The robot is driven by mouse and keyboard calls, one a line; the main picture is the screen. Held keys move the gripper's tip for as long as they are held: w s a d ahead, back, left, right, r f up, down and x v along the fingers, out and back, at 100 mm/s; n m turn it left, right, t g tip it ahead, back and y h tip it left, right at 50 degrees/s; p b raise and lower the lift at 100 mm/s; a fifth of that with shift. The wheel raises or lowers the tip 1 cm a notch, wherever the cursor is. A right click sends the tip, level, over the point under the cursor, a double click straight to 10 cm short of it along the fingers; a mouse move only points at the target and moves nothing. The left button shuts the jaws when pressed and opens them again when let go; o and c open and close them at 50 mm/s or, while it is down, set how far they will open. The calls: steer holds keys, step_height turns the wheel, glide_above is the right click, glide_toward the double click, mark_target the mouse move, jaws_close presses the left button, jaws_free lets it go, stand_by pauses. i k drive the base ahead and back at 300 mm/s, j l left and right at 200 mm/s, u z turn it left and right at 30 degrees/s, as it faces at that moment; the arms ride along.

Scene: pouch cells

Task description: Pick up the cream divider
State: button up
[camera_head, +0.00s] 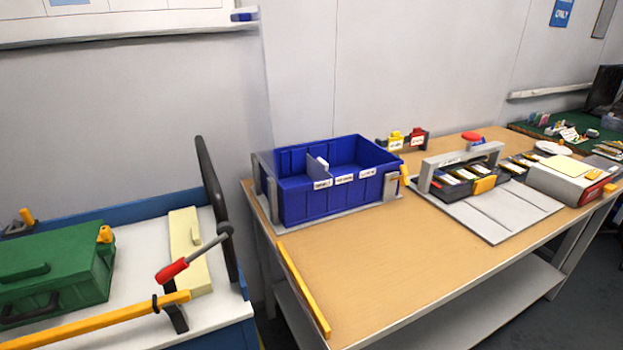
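The cream divider (187,247) is a pale yellow flat panel with a small raised tab on its face. It lies on the white top of the blue-edged cart (137,233) at the left, between a green case and an upright dark panel. A red-handled lever (172,270) passes in front of its lower part and hides a little of it. My gripper is not in view.
The green case (55,265) stands left of the divider, and the dark upright panel (212,195) to its right. A yellow bar (95,321) runs along the cart's front. A blue bin (308,205) with a pale partition inside stands on the wooden table (350,265).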

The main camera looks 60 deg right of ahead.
mark_target(317, 170)
steer(key=k+l+u, duration=0.2)
steer(key=u, duration=0.2)
steer(key=k+l+u, duration=0.2)
steer(key=u, duration=0.2)
steer(key=k+l+u, duration=0.15)
steer(key=k, duration=0.3)
steer(key=k+l+u, duration=0.1)
steer(key=k, duration=0.4)
steer(key=k+l+u, duration=0.15)
steer(key=k, duration=0.35)
steer(key=k+l, duration=1)
